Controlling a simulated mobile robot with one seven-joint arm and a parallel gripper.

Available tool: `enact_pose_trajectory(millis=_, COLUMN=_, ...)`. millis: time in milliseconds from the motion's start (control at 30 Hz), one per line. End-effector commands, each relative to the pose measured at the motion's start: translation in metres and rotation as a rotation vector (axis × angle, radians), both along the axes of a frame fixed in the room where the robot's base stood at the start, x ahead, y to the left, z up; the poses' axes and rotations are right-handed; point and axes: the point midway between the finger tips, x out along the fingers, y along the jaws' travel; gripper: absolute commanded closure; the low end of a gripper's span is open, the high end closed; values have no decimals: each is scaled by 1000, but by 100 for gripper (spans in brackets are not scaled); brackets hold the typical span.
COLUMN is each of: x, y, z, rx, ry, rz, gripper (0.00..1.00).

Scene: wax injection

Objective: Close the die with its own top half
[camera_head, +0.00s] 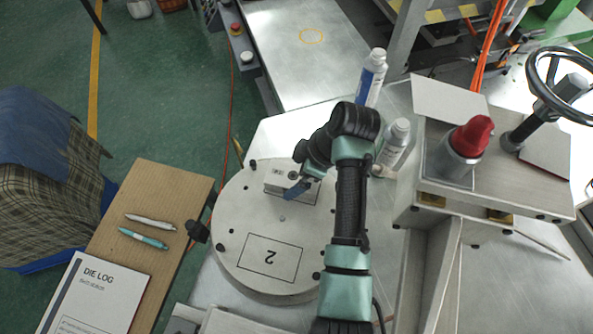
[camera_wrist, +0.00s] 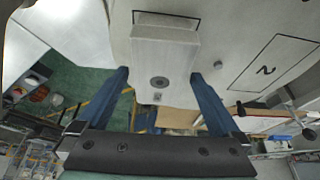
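A grey metal die block (camera_head: 279,183) lies on a round metal plate (camera_head: 234,205) in the head view. In the wrist view the block (camera_wrist: 165,58) shows an end face with a dark round hole. My gripper (camera_wrist: 160,74) is open, with its blue fingers on either side of the block and narrow gaps beside its near end. In the head view my gripper (camera_head: 296,187) is at the block and my arm hides part of it. I cannot tell whether the block is one half or both. No separate top half is clearly visible.
The plate has an empty outline marked 2 (camera_head: 270,258) and dark pegs around its rim. A machine with a red knob (camera_head: 472,136) stands right. Two white bottles (camera_head: 371,78) (camera_head: 395,143) stand behind my arm. A die log (camera_head: 95,295) and pens (camera_head: 144,238) lie left.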

Motion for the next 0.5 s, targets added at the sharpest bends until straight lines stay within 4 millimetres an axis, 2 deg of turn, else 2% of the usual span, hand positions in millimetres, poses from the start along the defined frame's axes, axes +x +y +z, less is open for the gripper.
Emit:
enact_pose_trajectory(millis=133, x=0, y=-2, z=3, rx=0, ry=-1, rz=0, gripper=0)
enact_pose_trajectory(millis=233, x=0, y=-6, z=13, rx=-1, ry=-4, rz=-2, gripper=0)
enact_pose_trajectory(millis=500, x=-6, y=-28, z=66, rx=-3, ry=-6, rz=-2, gripper=0)
